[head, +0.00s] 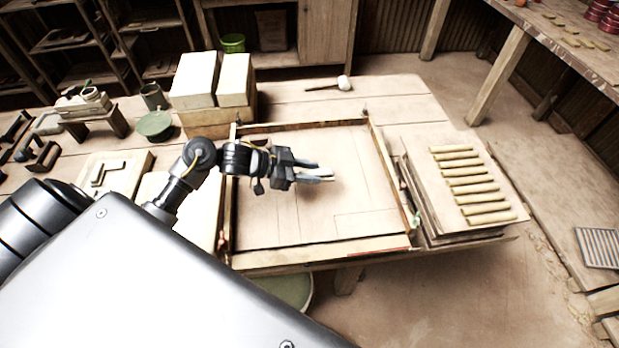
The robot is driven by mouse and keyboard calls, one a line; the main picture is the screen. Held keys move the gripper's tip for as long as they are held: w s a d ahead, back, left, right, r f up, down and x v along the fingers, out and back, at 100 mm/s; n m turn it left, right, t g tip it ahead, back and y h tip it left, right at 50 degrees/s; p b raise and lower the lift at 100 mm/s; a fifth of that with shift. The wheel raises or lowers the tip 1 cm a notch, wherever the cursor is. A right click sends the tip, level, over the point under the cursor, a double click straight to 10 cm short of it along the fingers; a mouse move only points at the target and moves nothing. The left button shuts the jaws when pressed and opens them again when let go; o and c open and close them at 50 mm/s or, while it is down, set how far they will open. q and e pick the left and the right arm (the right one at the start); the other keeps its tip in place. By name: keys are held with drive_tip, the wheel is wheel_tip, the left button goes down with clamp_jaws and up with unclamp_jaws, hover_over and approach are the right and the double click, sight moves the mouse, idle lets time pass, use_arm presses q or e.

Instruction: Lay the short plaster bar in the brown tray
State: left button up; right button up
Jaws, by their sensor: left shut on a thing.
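My left gripper (315,174) is over the middle of a wide wooden-rimmed board (275,215), pointing right. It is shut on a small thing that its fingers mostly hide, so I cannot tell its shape. The board is pale brown with thin outlines on its surface; I cannot tell for sure that it is the brown tray. A small white L-shaped piece (107,170) lies on a pale board at the left; I cannot tell whether it is one piece or two bars. My right gripper is not in view.
Two tall pale blocks (195,78) stand behind the framed board at the left, near a green bowl (155,124). A mallet (343,83) lies at the back. Several tan rods (468,180) lie on stacked boards at the right. The framed board's right part is clear.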

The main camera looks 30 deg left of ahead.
use_arm(q)
wheel_tip(320, 180, down, 3)
drive_tip(key=shift+r+p, duration=0.1)
drive_tip(key=shift+p, duration=0.25)
drive_tip(key=shift+f+b, duration=0.35)
drive_tip(key=shift+f, duration=0.35)
drive_tip(key=o, duration=1)
drive_tip(key=shift+s+d+f, duration=0.1)
